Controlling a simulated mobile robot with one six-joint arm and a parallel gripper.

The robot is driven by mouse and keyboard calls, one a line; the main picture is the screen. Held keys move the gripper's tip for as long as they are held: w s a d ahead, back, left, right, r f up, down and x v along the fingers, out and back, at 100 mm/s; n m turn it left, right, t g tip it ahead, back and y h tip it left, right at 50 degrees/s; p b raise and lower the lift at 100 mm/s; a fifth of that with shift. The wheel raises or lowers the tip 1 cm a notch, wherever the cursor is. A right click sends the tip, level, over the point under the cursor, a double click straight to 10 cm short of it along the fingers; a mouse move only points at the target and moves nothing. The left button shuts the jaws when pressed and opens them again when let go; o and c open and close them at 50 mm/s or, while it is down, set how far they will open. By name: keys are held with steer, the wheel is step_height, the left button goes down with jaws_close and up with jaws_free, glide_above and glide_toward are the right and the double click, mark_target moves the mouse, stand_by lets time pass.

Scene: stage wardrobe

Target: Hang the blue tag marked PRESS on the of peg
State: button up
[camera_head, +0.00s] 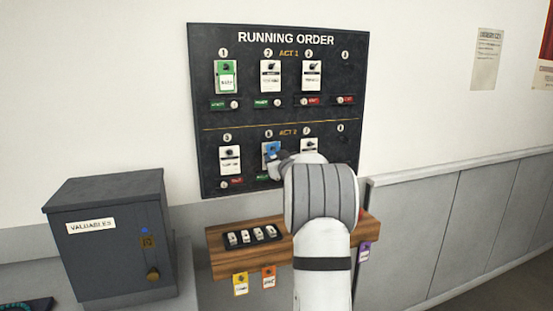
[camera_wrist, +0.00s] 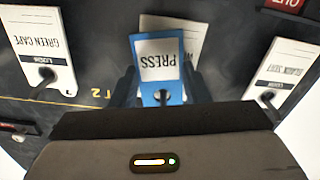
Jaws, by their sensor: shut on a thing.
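The blue tag marked PRESS (camera_head: 271,150) is in front of the number 6 place in the lower row of the RUNNING ORDER board (camera_head: 197,110). My gripper (camera_head: 279,160) is shut on it. In the wrist view the tag (camera_wrist: 160,62) appears upside down between the two dark fingers of my gripper (camera_wrist: 163,82), its hole near the lower end. A white card (camera_wrist: 188,32) shows partly behind it. A peg seems to show at the tag's hole, but I cannot tell whether the tag hangs on it or is only held there.
White cards hang on neighbouring pegs, including GREEN CAPE (camera_wrist: 38,48) and another card (camera_wrist: 283,72). A green tag (camera_head: 226,76) hangs at place 1. Below is a wooden shelf (camera_head: 222,262) with yellow (camera_head: 240,285), orange (camera_head: 268,277) and purple (camera_head: 364,252) tags. A VALUABLES safe (camera_head: 110,245) stands left.

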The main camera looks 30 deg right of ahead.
steer(key=o, duration=1.1)
steer(key=shift+s, duration=0.1)
steer(key=s+a+f+g+y, duration=0.1)
steer(key=s+a+f+g, duration=0.4)
steer(key=s+a, duration=0.7)
steer(key=s+a+f+g+y, duration=0.2)
steer(key=s+a+f+g, duration=0.3)
steer(key=s+a, duration=0.8)
steer(key=s+a+f+g+y+b, duration=0.1)
steer(key=s+a+f+g, duration=0.3)
steer(key=s+a+f, duration=0.3)
steer(key=s+a, duration=0.5)
steer(key=s, duration=0.6)
steer(key=shift+s+a+g, duration=0.15)
steer(key=shift+a+g, duration=0.1)
steer(key=shift+g, duration=0.15)
